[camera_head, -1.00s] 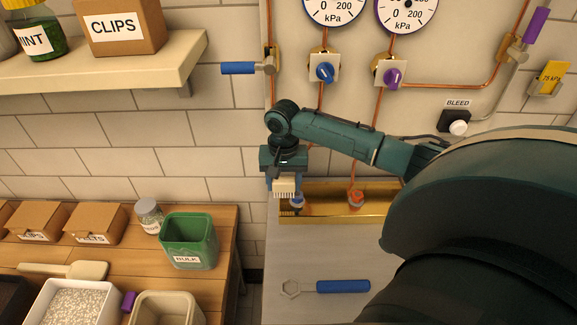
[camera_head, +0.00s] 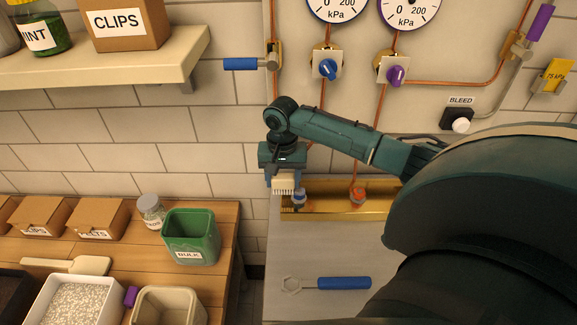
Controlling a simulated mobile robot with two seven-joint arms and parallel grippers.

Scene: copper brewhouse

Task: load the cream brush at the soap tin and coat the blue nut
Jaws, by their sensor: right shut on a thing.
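My right gripper (camera_head: 283,164) points down above the left end of the brass tray and is shut on the cream brush (camera_head: 283,184). The brush's bristles point down, close beside the blue nut (camera_head: 299,198) in the picture. I cannot tell whether bristles and nut touch. The blue nut sits on a fitting at the left of the brass tray (camera_head: 328,212), and an orange nut (camera_head: 358,198) sits to its right. I do not make out the soap tin. My left gripper is not in view.
A blue-handled wrench (camera_head: 335,283) lies on the grey bench (camera_head: 285,245). Left is a wooden table with a green bulk bin (camera_head: 191,236), a jar (camera_head: 150,211), cartons (camera_head: 96,219) and a white tub of pellets (camera_head: 75,301). Gauges and valve knobs (camera_head: 328,69) are on the wall panel.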

